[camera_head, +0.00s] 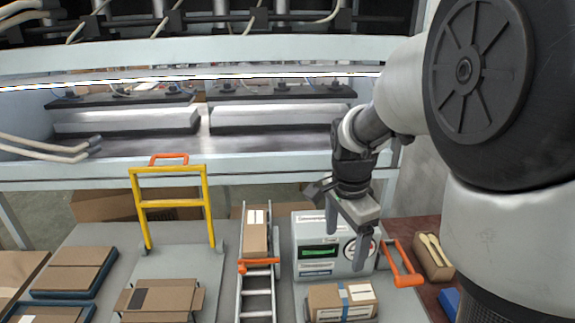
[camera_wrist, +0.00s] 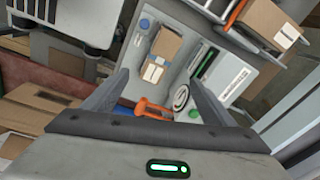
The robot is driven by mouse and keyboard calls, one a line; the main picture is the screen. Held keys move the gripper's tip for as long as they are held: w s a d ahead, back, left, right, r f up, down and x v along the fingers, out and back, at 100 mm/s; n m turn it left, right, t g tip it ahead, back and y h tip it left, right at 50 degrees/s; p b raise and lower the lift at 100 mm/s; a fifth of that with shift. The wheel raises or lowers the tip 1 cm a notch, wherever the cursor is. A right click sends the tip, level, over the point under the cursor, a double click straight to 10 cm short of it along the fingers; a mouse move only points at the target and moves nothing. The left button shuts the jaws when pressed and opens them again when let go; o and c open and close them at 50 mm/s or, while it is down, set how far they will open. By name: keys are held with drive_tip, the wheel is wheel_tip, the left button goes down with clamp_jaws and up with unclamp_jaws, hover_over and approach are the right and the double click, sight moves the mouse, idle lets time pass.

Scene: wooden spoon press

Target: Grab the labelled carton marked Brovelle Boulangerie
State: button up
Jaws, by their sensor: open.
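Two brown cartons carry white labels, but the print is too small to read, so I cannot tell which is marked Brovelle Boulangerie. One carton (camera_head: 342,302) sits at the front, before the white machine, with a white label and blue strip. It also shows in the wrist view (camera_wrist: 164,46). The other carton (camera_head: 255,236) rests upper left of it on a ladder-like rail; it also shows in the wrist view (camera_wrist: 268,22). My gripper (camera_head: 347,236) is open and empty, pointing down in front of the white machine, apart from both cartons. Its fingers frame the wrist view (camera_wrist: 158,82).
A white machine (camera_head: 308,228) with a green display stands behind the front carton. An orange handle (camera_head: 404,268) rises to its right. A yellow-framed trolley (camera_head: 178,262) and flat cartons (camera_head: 75,267) lie left. The press (camera_head: 170,168) spans the back.

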sight(342, 294)
drive_tip(key=w+d+f+m, duration=0.1)
drive_tip(key=f, duration=0.7)
drive_tip(key=w+d+f+m+b, duration=0.1)
drive_tip(key=f, duration=0.7)
drive_tip(key=w+d+f+m+g+b, duration=0.1)
drive_tip(key=f, duration=0.8)
drive_tip(key=shift+m+h, duration=0.3)
drive_tip(key=shift+h, duration=0.1)
drive_tip(key=shift+c, duration=0.4)
drive_tip(key=shift+r, duration=0.1)
drive_tip(key=c, duration=1.4)
